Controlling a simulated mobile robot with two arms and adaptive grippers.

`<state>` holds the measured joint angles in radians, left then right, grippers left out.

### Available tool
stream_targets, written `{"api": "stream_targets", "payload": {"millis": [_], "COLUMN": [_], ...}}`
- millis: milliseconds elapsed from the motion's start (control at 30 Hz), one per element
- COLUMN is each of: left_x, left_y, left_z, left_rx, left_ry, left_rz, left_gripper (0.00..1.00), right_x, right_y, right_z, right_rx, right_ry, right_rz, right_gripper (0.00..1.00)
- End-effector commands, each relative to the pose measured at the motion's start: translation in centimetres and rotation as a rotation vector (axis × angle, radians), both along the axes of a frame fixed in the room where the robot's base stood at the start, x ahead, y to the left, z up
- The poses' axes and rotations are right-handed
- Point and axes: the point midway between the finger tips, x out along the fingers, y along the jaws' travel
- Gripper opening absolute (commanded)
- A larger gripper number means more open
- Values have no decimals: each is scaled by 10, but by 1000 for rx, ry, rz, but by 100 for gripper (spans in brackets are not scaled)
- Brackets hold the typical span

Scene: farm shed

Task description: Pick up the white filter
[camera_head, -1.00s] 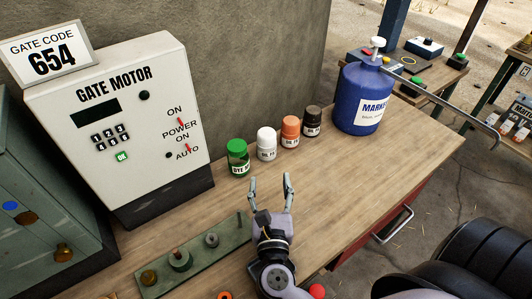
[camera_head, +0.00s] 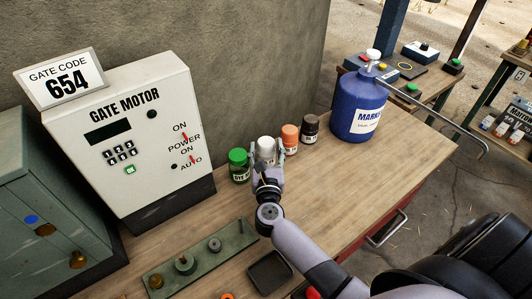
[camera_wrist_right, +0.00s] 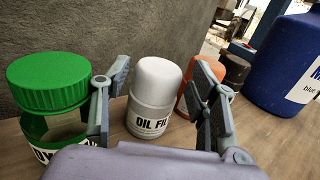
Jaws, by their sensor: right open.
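The white filter (camera_head: 265,146) is a small white cylinder with a rounded top, standing upright on the wooden bench. In the right wrist view the white filter (camera_wrist_right: 155,95) shows the label "OIL FIL" and stands between the two fingers. My right gripper (camera_head: 267,158) is open, with its fingers to either side of the filter; the wrist view shows the right gripper (camera_wrist_right: 160,92) with gaps between fingers and filter. In the head view the gripper hides the filter's lower part. My left gripper is not in view.
A green-capped jar (camera_head: 239,165) stands close on the left, touching or nearly touching the left finger. An orange container (camera_head: 289,139) and a dark jar (camera_head: 310,129) stand to the right, then a blue jug (camera_head: 359,105). A grey wall is behind; the bench's front right is clear.

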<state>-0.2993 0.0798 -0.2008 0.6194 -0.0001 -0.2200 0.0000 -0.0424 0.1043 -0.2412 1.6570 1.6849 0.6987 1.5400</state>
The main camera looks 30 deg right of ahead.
Motion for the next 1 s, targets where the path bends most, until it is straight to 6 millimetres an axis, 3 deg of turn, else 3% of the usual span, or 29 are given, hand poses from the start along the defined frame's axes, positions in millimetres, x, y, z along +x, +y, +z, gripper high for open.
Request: {"api": "stream_targets", "payload": {"millis": [133, 400, 1000], "left_x": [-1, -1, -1], "left_y": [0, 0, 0], "left_z": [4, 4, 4], "left_rx": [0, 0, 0], "left_ry": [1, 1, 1], "left_rz": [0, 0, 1], "left_gripper": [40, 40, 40], "right_x": [15, 17, 16], "right_y": [-7, -8, -8], "right_z": [1, 0, -1], "right_rx": [-2, 0, 1], "right_ry": [0, 0, 0], "right_rz": [0, 1, 1], "right_gripper": [54, 54, 14]}}
